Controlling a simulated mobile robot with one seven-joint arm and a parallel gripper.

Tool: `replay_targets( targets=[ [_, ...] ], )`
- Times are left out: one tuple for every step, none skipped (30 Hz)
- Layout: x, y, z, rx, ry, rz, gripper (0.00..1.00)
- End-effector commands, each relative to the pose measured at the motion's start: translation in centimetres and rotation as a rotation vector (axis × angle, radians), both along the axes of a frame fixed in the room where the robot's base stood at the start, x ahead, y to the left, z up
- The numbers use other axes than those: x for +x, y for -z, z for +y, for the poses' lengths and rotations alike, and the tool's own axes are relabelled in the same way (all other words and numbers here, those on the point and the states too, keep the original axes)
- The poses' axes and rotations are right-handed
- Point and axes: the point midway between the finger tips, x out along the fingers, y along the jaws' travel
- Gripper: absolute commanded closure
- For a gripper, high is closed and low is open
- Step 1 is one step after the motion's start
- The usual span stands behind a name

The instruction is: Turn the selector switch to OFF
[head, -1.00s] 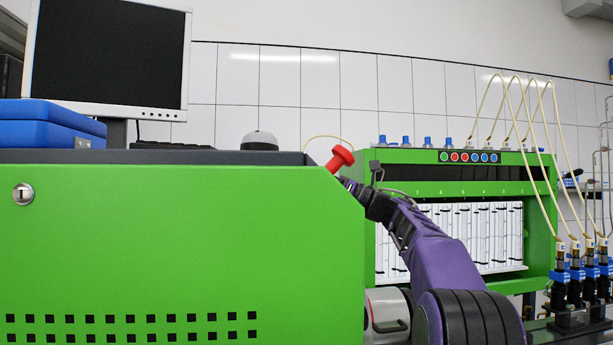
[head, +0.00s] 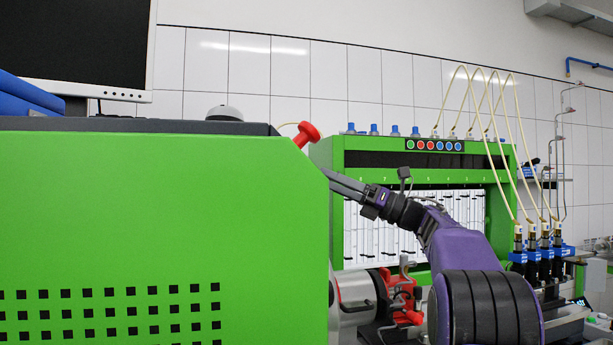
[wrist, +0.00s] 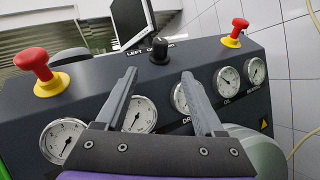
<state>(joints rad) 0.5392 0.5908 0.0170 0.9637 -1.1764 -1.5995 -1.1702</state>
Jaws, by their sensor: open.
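The selector switch (wrist: 160,50) is a black knob on the dark sloped panel in the wrist view, with a partly covered label beginning "LEFT" behind it. Which way it points is hard to tell. My gripper (wrist: 158,76) is open and empty; its two grey fingers point at the panel, one each side of the switch in the picture, apparently short of it. In the head view my gripper (head: 345,182) is at the green console's right edge, below a red mushroom button (head: 306,134). The switch is not visible there.
Red mushroom buttons on yellow bases stand left (wrist: 36,68) and right (wrist: 236,33) of the switch. Several round gauges (wrist: 137,115) line the panel below it. The green console (head: 160,220) blocks the head view of the panel. A monitor (wrist: 132,22) stands behind.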

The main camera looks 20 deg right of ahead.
Motion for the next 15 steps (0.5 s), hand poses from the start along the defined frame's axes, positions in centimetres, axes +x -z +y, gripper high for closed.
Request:
replay_targets(
  targets=[
    [-0.3, 0.4, -0.7, 0.0, 0.002, 0.001, 0.3],
    [-0.5, 0.6, -1.0, 0.0, 0.002, 0.001, 0.3],
    [-0.7, 0.7, -1.4, 0.0, 0.001, 0.0, 0.3],
    [-0.8, 0.8, -1.6, -0.001, 0.001, 0.001, 0.3],
    [-1.0, 0.9, -1.8, -0.001, 0.0, 0.0, 0.3],
    [-1.1, 1.0, -2.0, -0.001, 0.0, 0.0, 0.3],
    [-1.1, 1.0, -2.1, -0.001, 0.0, 0.0, 0.3],
    [-1.2, 1.1, -2.2, -0.001, 0.0, 0.0, 0.3],
    [-1.2, 1.1, -2.3, -0.001, 0.0, 0.0, 0.3],
    [-1.2, 1.1, -2.3, -0.001, 0.0, 0.0, 0.3],
    [-1.2, 1.1, -2.3, -0.001, 0.0, 0.0, 0.3],
    [-1.2, 1.1, -2.3, -0.001, 0.0, 0.0, 0.3],
    [-1.2, 1.1, -2.3, -0.001, 0.0, 0.0, 0.3],
    [-1.2, 1.1, -2.3, -0.001, 0.0, 0.0, 0.3],
    [-1.2, 1.1, -2.3, -0.001, 0.0, 0.0, 0.3]
  ],
)
